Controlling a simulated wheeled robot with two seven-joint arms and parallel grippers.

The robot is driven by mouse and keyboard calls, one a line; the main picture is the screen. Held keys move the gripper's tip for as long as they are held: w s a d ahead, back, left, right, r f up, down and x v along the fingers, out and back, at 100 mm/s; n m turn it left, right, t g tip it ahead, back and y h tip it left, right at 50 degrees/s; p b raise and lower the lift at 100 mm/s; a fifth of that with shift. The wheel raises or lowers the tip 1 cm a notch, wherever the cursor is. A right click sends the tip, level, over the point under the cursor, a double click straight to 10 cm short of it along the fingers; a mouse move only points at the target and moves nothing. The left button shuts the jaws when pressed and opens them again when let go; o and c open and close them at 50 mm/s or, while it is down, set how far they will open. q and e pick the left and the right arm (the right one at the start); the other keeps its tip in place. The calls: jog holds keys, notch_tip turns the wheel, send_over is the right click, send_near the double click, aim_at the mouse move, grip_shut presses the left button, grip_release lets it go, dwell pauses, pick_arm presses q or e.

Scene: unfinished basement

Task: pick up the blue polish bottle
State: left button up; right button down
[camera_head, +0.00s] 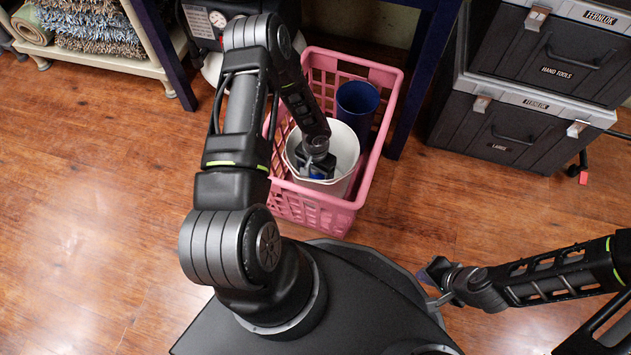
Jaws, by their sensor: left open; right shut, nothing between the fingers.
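My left arm reaches over a pink basket (388,84), and my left gripper (316,168) is down inside the white bucket (346,150) standing in it. The gripper is open. A small patch of blue shows at its fingers inside the bucket; it may be part of the blue polish bottle, but the gripper hides most of it and I cannot tell. A dark blue cup-like container (357,99) stands in the basket behind the bucket. My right gripper (432,277) is shut and empty, low at the right beside my base.
The basket stands on the wooden floor between dark blue table legs (410,100). Black toolboxes (497,132) are stacked at the upper right. A shelf with rolled rugs (92,28) is at the upper left. The floor (90,170) at left is clear.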

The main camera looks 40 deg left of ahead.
pick_arm(q)
jog(key=shift+c, duration=0.2)
grip_shut()
dwell(0.9)
